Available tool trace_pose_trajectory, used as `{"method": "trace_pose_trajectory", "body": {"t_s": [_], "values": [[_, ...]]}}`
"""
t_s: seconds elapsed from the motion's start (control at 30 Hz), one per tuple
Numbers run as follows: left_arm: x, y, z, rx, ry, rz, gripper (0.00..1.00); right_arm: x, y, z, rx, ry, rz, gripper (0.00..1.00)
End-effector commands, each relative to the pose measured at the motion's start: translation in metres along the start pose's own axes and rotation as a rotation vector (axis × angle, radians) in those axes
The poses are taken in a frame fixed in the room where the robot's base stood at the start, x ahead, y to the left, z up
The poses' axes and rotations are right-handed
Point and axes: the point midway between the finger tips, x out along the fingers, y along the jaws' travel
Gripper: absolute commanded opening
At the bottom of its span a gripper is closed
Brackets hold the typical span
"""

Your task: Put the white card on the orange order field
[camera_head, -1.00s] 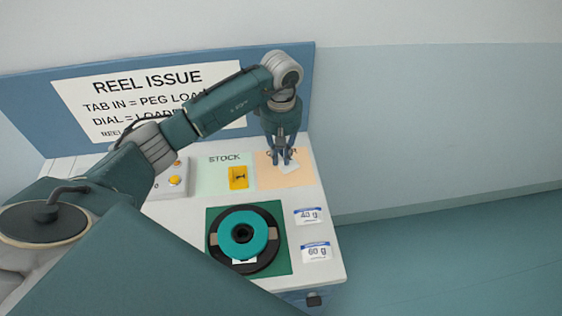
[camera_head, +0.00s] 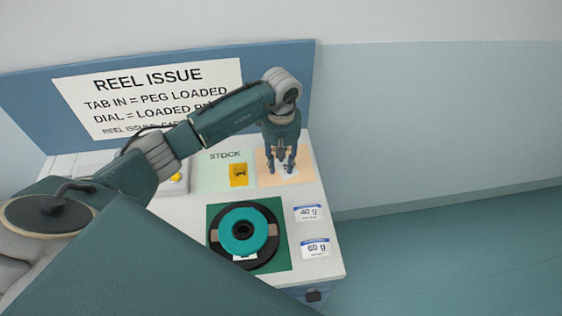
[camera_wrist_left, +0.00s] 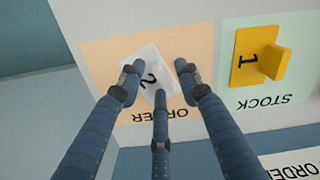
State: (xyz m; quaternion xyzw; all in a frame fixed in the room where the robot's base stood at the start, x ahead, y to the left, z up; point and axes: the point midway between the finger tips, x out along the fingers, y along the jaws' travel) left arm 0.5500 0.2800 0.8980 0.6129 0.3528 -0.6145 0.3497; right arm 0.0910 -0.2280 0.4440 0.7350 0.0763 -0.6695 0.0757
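The white card (camera_wrist_left: 148,72), marked with a 2, lies turned at an angle on the orange order field (camera_wrist_left: 100,50). In the head view the card (camera_head: 290,176) shows only as a small white patch by the fingertips. My left gripper (camera_head: 281,168) is over the order field with its fingers spread around the card. In the left wrist view its fingertips (camera_wrist_left: 158,75) stand apart, one overlapping the card's left side and one beyond its right edge. A third finger covers part of the card's lower edge. My right gripper is out of view.
The yellow card (camera_wrist_left: 255,55), marked 1, stands on the pale green stock field (camera_wrist_left: 290,85). A teal reel (camera_head: 232,242) lies on a dark green square (camera_head: 280,262), nearer me. Labels of 40 g (camera_head: 309,213) and 60 g (camera_head: 315,247) are to its right. A sign panel (camera_head: 60,130) rises behind.

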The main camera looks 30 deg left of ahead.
Motion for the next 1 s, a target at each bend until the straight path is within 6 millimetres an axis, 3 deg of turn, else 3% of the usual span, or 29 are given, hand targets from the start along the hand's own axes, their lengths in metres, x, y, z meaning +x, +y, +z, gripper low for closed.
{"method": "trace_pose_trajectory", "body": {"t_s": [0.23, 0.7, 1.0], "values": [[-0.009, 0.001, -0.001, 0.0, 0.002, 0.002, 0.34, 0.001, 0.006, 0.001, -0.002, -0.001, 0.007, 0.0], [-0.101, 0.001, -0.001, 0.001, 0.003, 0.004, 0.34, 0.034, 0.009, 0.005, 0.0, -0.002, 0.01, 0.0], [-0.123, 0.0, 0.0, 0.0, -0.001, -0.001, 0.34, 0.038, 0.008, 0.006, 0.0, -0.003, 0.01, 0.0]]}}
